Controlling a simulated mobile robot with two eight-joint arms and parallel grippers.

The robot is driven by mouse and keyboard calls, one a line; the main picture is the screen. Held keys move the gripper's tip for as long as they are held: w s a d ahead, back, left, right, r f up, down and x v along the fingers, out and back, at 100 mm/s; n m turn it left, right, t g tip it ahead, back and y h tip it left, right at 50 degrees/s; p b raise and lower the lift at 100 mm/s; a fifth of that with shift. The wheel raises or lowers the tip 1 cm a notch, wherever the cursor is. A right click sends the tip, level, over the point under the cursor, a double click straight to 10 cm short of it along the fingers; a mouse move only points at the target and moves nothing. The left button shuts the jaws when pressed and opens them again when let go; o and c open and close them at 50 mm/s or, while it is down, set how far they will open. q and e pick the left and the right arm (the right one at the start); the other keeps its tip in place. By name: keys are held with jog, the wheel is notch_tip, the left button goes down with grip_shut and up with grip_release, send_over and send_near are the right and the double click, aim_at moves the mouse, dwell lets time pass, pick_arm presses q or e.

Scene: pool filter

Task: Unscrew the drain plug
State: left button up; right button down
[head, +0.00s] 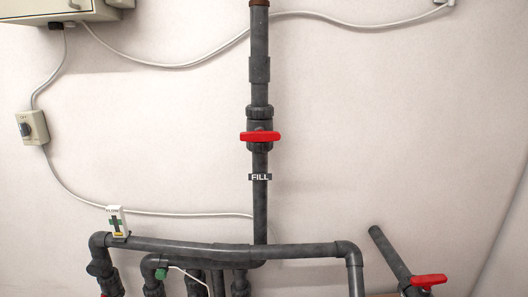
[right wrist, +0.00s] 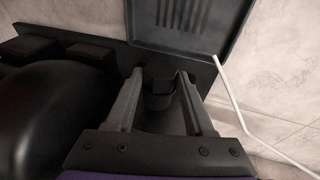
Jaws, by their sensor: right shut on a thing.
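In the right wrist view my right gripper (right wrist: 160,76) is shut on a small dark knob-like piece, which I take to be the drain plug (right wrist: 157,84). The plug sits between the two grey fingers, at the side of a black base. Its threads and far side are hidden, so I cannot tell how far it is screwed in. The head view shows neither the plug nor either gripper.
A rounded black housing (right wrist: 45,120) is left of the gripper and a dark ribbed panel (right wrist: 190,25) lies beyond it. A thin white tube (right wrist: 236,100) runs at the right. The head view shows grey pipes (head: 210,246) and a red-handled valve (head: 260,136).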

jog(key=shift+s+p, duration=0.35)
jog(key=shift+s, duration=0.7)
jog(key=shift+s+d, duration=0.1)
jog(key=shift+s, duration=1.85)
